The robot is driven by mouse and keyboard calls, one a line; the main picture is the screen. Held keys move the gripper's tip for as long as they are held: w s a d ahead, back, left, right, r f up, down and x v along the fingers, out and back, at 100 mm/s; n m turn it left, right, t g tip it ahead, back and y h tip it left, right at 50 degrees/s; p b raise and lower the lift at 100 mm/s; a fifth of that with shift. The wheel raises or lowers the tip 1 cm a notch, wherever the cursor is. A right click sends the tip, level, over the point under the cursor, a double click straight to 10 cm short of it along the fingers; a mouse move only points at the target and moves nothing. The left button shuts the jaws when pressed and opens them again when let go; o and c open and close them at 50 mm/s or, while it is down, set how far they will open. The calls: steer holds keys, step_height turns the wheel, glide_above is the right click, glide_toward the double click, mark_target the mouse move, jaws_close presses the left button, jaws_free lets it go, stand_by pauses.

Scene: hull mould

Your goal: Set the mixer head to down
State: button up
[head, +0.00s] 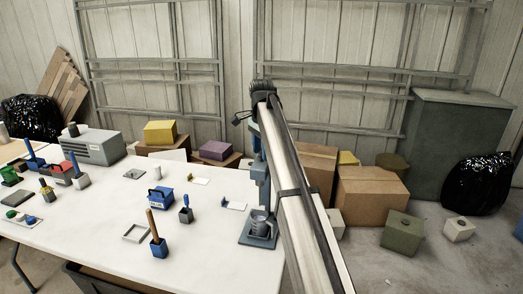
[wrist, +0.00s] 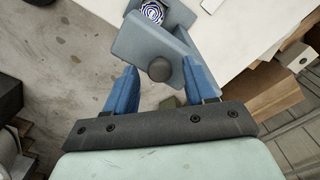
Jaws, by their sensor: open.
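The mixer is blue-grey and stands at the table's right end. In the head view its base (head: 258,241), a grey metal bowl (head: 259,220) and part of its column (head: 263,174) show; my arm covers much of its upper part, so the head's tilt is hard to tell there. In the wrist view the blue-grey mixer head (wrist: 143,43) ends in a round dark knob (wrist: 159,70). My gripper (wrist: 160,67) is open, with one blue finger on each side of the knob. I cannot tell whether either finger touches the head.
The white table (head: 110,225) holds a blue box (head: 160,197), a blue holder with a brown handle (head: 158,247) and a grey machine (head: 93,146). Cardboard boxes (head: 372,201) stand on the floor to the right. Bare table lies left of the mixer.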

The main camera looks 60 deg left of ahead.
steer(key=shift+f, duration=0.15)
jaws_close()
stand_by(0.5)
